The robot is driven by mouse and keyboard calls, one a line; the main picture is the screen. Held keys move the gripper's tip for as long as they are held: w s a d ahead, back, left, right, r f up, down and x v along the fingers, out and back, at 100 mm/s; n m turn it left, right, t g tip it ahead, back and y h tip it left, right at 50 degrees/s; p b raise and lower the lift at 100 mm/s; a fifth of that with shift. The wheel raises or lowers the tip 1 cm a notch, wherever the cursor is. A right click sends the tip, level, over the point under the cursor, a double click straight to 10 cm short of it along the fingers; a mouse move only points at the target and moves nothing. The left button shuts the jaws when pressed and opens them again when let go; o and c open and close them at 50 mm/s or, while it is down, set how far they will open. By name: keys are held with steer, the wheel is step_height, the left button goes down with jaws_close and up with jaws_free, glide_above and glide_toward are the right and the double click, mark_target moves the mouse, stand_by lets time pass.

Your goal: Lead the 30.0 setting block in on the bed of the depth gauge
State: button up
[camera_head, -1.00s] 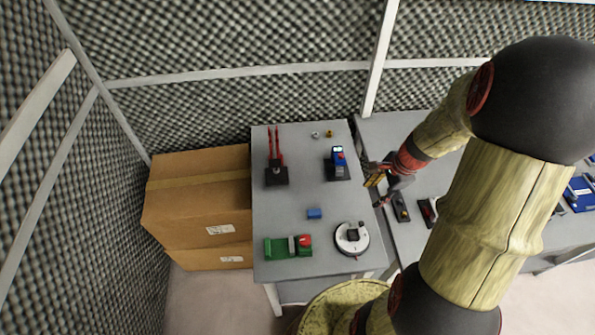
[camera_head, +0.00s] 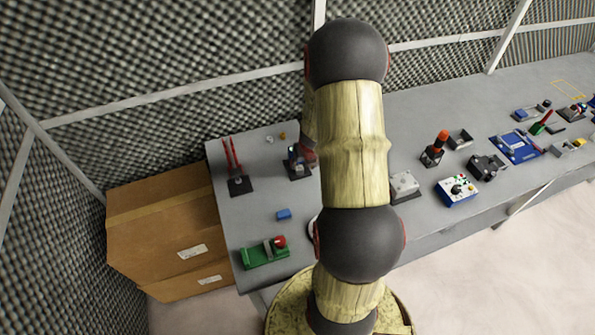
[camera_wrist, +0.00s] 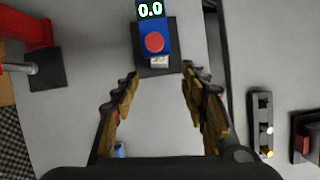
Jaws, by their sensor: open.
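The depth gauge (camera_head: 297,160) stands near the middle of the left table, beside my arm. In the wrist view the gauge (camera_wrist: 154,25) is a blue body with a lit display reading 0.0 and a round red part, on a dark base. A small pale piece sits at its front; I cannot tell if it is the bed or a block. My gripper (camera_wrist: 159,76) is open and empty, its fingertips just short of this piece. A small blue block (camera_head: 284,214) lies on the table nearer me; a bit of blue (camera_wrist: 119,150) shows by the left finger. My arm hides the gripper in the head view.
A red two-post stand (camera_head: 237,180) is left of the gauge. A green fixture (camera_head: 265,252) is at the near edge. Two small round parts (camera_head: 276,137) lie behind. Cardboard boxes (camera_head: 165,225) stand left. The right table (camera_head: 430,215) holds several devices.

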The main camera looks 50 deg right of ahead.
mark_target(301, 171)
steer(key=b+x, duration=0.1)
steer(key=x, duration=0.2)
steer(key=b+x, duration=0.2)
steer(key=x, duration=0.2)
steer(key=shift+s+a+f+b, duration=0.2)
steer(key=shift+s+b, duration=0.05)
steer(key=shift+b, duration=0.05)
steer(key=shift+c, duration=0.4)
jaws_close()
steer(key=shift+r, duration=0.1)
